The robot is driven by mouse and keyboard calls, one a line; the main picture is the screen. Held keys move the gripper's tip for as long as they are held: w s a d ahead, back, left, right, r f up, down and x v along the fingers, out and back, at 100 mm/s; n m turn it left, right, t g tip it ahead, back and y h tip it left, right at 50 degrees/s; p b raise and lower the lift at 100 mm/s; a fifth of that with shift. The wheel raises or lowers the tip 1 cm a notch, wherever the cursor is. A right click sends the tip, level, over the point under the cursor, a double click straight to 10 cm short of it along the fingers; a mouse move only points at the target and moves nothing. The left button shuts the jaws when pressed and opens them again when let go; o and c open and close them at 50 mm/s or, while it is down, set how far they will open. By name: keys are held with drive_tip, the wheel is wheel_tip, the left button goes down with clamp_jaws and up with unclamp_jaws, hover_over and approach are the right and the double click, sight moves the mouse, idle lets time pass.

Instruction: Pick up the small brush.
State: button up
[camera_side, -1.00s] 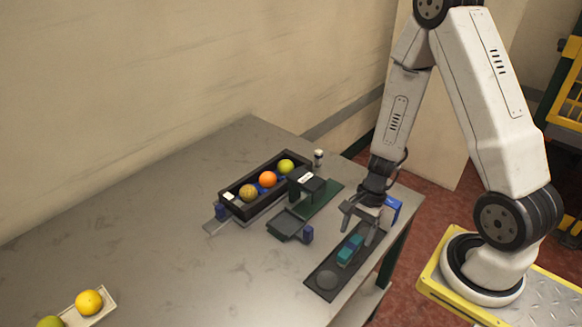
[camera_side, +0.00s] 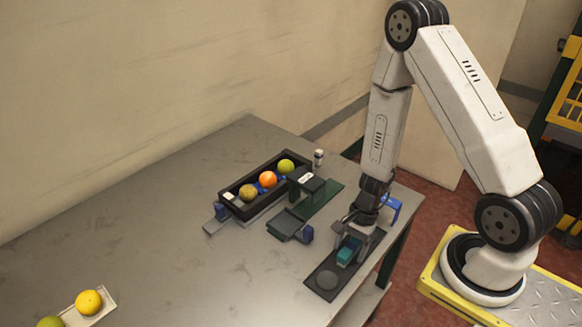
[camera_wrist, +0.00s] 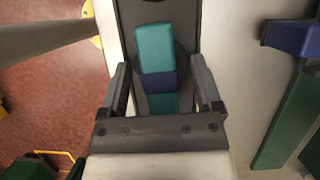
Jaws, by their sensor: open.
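The small brush (camera_side: 348,251) is a teal block-like piece with a dark blue band, lying on a dark mat (camera_side: 322,281) at the table's right edge. My gripper (camera_side: 356,248) is open and low over the brush, pointing down, with its fingers on either side of it. In the wrist view the brush (camera_wrist: 156,62) lies lengthwise between the two fingers of my gripper (camera_wrist: 162,85), with visible gaps on both sides. The brush's near end is hidden behind the gripper body. I cannot tell whether the fingertips touch the mat.
A black tray (camera_side: 229,204) holds several fruits. A dark stand (camera_side: 307,182) on a green plate and a small grey tray (camera_side: 286,226) stand left of my gripper. A white tray (camera_side: 104,305) with fruit is at lower left. The table's middle is clear.

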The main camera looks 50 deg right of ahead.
sight(351, 246)
drive_tip(key=shift+c, duration=0.2)
clamp_jaws()
drive_tip(key=shift+r, duration=0.2)
drive_tip(key=shift+r, duration=4.8)
drive_tip(key=shift+r, duration=0.15)
